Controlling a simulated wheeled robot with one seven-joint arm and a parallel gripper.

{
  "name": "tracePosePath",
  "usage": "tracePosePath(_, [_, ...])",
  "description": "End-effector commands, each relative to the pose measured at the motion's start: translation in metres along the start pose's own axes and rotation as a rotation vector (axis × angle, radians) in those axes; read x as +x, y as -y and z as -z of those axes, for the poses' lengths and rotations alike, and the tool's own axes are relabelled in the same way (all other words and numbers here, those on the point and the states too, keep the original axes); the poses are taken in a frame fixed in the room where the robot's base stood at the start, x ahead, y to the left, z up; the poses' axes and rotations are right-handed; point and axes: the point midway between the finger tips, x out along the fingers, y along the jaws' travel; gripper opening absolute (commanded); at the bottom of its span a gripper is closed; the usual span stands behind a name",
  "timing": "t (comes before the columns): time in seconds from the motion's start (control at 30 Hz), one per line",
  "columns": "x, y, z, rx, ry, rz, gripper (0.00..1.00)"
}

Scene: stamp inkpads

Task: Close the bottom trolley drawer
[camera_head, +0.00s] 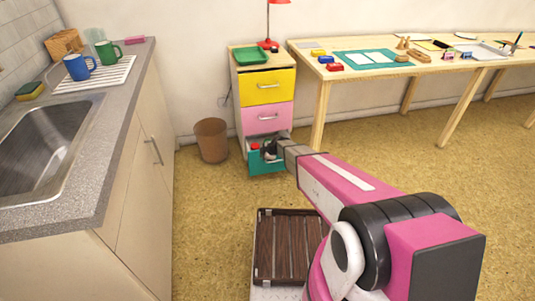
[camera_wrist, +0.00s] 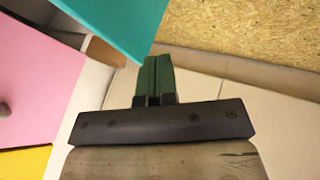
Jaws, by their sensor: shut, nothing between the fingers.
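The trolley (camera_head: 239,110) stands against the back wall with a yellow top drawer (camera_head: 268,87), a pink middle drawer (camera_head: 268,117) and a teal bottom drawer (camera_head: 266,167). The bottom drawer is pulled out, and something red (camera_head: 255,146) shows inside it. My gripper (camera_head: 268,152) is shut and empty at this drawer, over its front edge. In the wrist view the shut fingers (camera_wrist: 156,68) point towards the teal drawer front (camera_wrist: 122,22), and the pink drawer (camera_wrist: 35,85) is at the left. I cannot tell whether the fingers touch the teal front.
A brown waste bin (camera_head: 211,140) stands left of the trolley. The wooden desk (camera_head: 318,98) is on its right, with a leg close by. The counter with the sink (camera_head: 42,145) runs along the left. The floor right of my arm is clear.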

Motion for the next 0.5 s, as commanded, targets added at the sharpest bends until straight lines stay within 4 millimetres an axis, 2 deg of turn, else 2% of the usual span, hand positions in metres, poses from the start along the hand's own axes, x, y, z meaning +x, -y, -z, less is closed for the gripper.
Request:
tracePosePath(0.03, [0.013,-0.002,-0.001,0.000,0.000,0.001,0.00])
tracePosePath(0.13, [0.031,-0.002,-0.001,0.000,0.000,0.001,0.00])
tracePosePath(0.2, [0.035,-0.017,-0.001,0.000,0.000,-0.002,0.00])
tracePosePath(0.3, [0.040,-0.028,-0.001,0.002,0.000,-0.001,0.00])
tracePosePath(0.5, [0.043,-0.036,0.000,0.001,0.000,0.000,0.00])
